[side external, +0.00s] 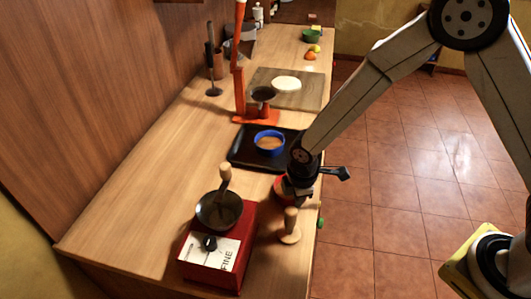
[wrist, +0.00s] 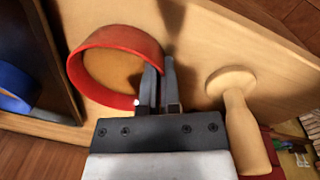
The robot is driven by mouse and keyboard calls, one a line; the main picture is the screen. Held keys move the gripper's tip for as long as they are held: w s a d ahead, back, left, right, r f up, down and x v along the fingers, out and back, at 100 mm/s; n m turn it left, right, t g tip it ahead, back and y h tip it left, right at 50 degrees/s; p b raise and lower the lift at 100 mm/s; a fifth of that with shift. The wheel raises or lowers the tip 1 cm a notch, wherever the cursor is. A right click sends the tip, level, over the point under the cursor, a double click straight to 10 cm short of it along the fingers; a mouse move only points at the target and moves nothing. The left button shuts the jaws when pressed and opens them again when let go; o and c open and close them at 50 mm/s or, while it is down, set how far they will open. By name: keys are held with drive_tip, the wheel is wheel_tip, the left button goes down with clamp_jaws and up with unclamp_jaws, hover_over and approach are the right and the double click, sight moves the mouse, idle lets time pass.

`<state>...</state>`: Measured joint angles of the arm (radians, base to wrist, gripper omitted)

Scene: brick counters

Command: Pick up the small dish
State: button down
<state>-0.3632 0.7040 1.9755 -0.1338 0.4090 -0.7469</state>
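A small round red dish (wrist: 112,40) with a tan inside lies left of my fingers in the wrist view. In the side view only a red edge of it (side external: 280,188) shows beside my gripper. My gripper (wrist: 161,66) is at the dish's right rim, one finger inside and one outside. The fingers are close together with the rim between them. A blue dish (side external: 258,139) with tan contents sits on a black tray (side external: 240,158) behind; its blue edge (wrist: 14,85) shows at the left in the wrist view.
A wooden tamper (side external: 290,231) stands right beside my gripper, near the counter's front edge. A red box (side external: 243,238) with a pan on top is at the front. An orange stand (side external: 238,85) rises behind the tray. The counter's left is clear.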

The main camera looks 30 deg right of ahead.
drive_tip(key=shift+w+r, duration=0.1)
drive_tip(key=shift+r, duration=0.6)
drive_tip(key=s+d+r, duration=0.3)
drive_tip(key=s+r, duration=0.8)
drive_tip(key=s, duration=0.2)
drive_tip(key=shift+s+d+r, duration=0.15)
drive_tip(key=shift+s+d, duration=0.15)
drive_tip(key=shift+d, duration=0.05)
drive_tip(key=shift+w, duration=0.2)
drive_tip(key=w+d+n, duration=0.5)
drive_tip(key=w+d, duration=0.2)
drive_tip(key=w, duration=0.1)
drive_tip(key=shift+w+d+r, duration=0.15)
drive_tip(key=shift+w+r, duration=0.2)
drive_tip(key=shift+r, duration=0.05)
drive_tip(key=shift+w, duration=0.1)
